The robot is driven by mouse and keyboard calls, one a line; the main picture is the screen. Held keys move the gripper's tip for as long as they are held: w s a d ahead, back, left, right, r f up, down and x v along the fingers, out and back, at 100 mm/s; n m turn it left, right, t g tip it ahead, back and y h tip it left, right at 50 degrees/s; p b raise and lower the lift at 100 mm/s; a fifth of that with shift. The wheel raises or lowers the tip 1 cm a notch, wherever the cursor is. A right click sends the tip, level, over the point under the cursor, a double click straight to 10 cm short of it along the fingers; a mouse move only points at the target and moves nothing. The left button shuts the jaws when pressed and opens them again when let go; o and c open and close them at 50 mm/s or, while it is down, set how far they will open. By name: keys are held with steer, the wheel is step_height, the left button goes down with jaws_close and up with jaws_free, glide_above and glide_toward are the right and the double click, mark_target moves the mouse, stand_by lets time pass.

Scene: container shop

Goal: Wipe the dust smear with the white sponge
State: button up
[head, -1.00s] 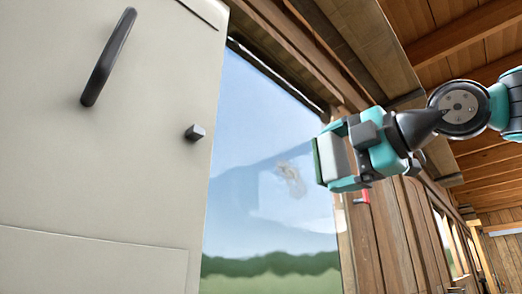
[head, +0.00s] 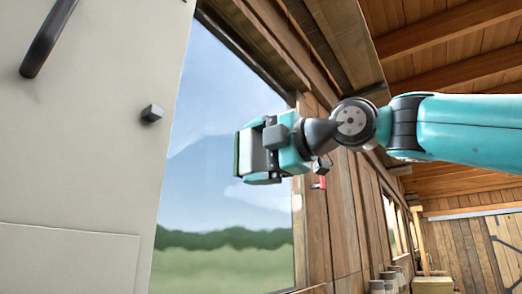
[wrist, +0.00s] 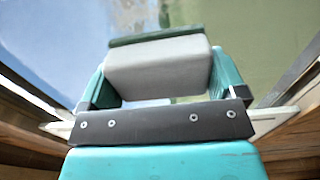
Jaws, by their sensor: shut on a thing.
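The white sponge (head: 257,158) is a pale block with a green layer on its outer face. My gripper (head: 262,151) is shut on it, and the green face points left toward the window pane. In the wrist view the sponge (wrist: 160,68) sits between both fingers of my gripper (wrist: 160,80), green layer outward. A mottled grey patch, which looks like the dust smear (wrist: 134,15), shows on the glass just beyond the sponge in the wrist view. In the head view the smear is hidden behind my gripper and sponge. I cannot tell whether the sponge touches the glass.
The window pane (head: 215,205) has a wooden frame and plank wall (head: 343,215) on its right. A pale door panel (head: 85,150) with a dark handle (head: 47,38) and a small dark knob (head: 152,113) stands at left. A red item (head: 320,183) is on the wall near my wrist.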

steer(key=shift+x, duration=0.8)
stand_by(0.4)
